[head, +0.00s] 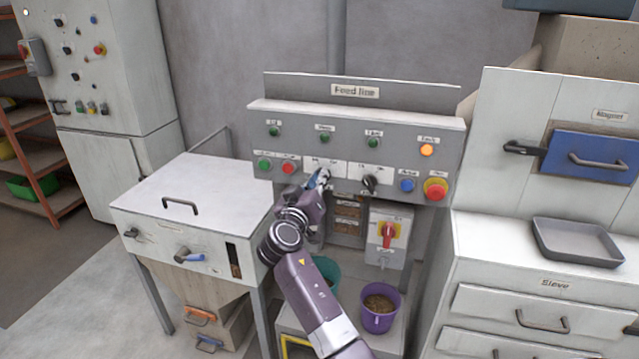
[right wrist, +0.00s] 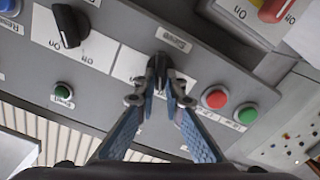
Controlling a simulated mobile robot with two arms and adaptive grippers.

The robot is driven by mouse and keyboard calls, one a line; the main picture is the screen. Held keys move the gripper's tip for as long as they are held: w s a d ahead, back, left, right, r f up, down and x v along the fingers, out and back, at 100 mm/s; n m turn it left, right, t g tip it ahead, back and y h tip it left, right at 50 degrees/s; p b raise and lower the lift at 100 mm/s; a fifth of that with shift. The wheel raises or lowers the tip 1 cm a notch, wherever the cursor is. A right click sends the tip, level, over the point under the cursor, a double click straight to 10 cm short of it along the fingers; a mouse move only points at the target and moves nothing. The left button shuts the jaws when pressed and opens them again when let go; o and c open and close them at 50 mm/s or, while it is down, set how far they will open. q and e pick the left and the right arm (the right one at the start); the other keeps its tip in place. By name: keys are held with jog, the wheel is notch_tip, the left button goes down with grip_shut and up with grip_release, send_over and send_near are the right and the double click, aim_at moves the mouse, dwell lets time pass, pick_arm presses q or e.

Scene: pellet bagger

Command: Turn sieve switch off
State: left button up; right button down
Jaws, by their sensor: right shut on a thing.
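The sieve switch (right wrist: 157,70) is a black rotary knob on a white plate marked "Sieve" in the right wrist view, which shows the panel upside down. My right gripper (right wrist: 160,92) is shut on this knob, with both blue-padded fingers at its sides. In the head view my right gripper (head: 321,182) reaches the grey Feed line panel (head: 420,128) and mostly hides the knob. I cannot tell exactly which way the knob points. My left gripper is not in view.
A second black knob (head: 370,182) sits to the right on the panel. Green (head: 264,164) and red (head: 288,167) buttons sit to the left. A blue button (head: 407,185) and red mushroom button (head: 435,188) are farther right. A red-handled switch (head: 389,234) and purple bucket (head: 380,313) are below.

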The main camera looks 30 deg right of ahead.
jog(key=shift+n, duration=0.7)
jog(key=c, duration=2)
grip_release()
jog(key=shift+a, duration=0.1)
jog(key=v, duration=1.2)
jog(key=shift+f, duration=0.1)
